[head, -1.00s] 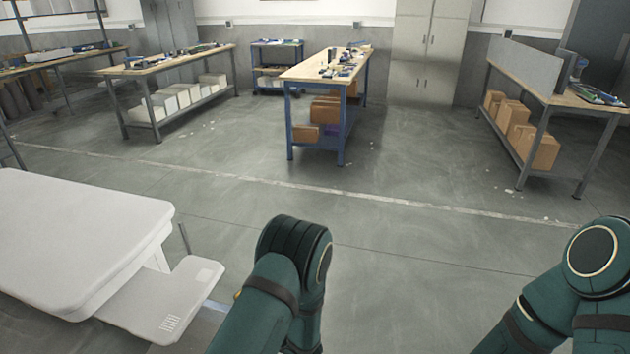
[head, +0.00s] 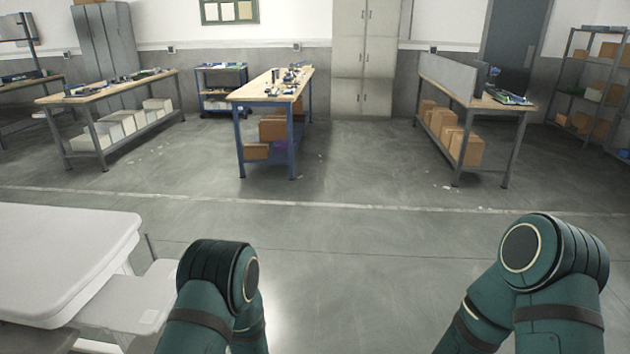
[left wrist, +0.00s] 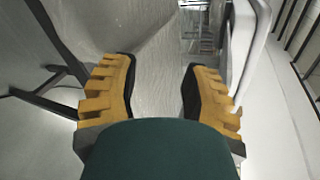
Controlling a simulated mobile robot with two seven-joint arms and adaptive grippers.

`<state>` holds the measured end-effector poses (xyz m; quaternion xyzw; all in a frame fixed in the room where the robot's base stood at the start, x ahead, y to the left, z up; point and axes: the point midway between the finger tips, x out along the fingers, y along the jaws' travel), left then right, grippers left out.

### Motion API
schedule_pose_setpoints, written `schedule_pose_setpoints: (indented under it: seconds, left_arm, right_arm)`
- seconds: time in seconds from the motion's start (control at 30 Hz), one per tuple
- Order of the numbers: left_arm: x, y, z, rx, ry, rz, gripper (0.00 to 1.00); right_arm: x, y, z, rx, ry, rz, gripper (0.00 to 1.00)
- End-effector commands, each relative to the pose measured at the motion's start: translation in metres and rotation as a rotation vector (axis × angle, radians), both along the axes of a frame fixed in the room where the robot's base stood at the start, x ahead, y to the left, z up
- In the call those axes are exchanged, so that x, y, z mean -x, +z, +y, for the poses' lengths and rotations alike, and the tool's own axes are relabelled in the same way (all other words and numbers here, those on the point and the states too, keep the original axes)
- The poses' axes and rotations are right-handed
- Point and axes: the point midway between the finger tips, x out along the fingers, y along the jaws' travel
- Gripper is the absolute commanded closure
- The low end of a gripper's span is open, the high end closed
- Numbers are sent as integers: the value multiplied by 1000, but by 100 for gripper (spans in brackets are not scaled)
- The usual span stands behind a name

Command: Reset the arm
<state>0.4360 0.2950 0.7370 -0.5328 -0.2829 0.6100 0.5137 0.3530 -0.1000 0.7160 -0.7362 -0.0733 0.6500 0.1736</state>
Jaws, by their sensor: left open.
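My left gripper (left wrist: 160,88) shows in the left wrist view with its two yellow and black fingers spread apart and nothing between them. In the head view my two dark green arms are bent at the bottom, one left of centre and one at the right. Neither gripper shows in the head view. My right gripper is in no view. The fingers of the left gripper are seen against grey floor, with a white curved edge close to the right finger in the picture.
A white table (head: 60,245) stands at the left, close to my left arm. Workbenches (head: 270,88) with tools and boxes, a blue cart (head: 220,82), a tall cabinet (head: 363,60) and shelves (head: 590,90) stand farther back. The floor (head: 380,250) between my arms is clear.

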Motion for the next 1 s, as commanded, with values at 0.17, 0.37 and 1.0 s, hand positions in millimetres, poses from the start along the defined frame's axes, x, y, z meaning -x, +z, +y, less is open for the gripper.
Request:
schedule_pose_setpoints:
  seconds: [0.17, 0.37, 1.0]
  left_arm:
    - [87, -40, -28, 370, 254, 277, 54]
    - [149, -59, -112, 911, 455, 400, 54]
    - [84, -21, -194, 1572, 435, -253, 54]
  right_arm:
    - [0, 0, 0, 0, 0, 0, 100]
    - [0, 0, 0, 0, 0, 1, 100]
    - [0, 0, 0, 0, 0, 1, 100]
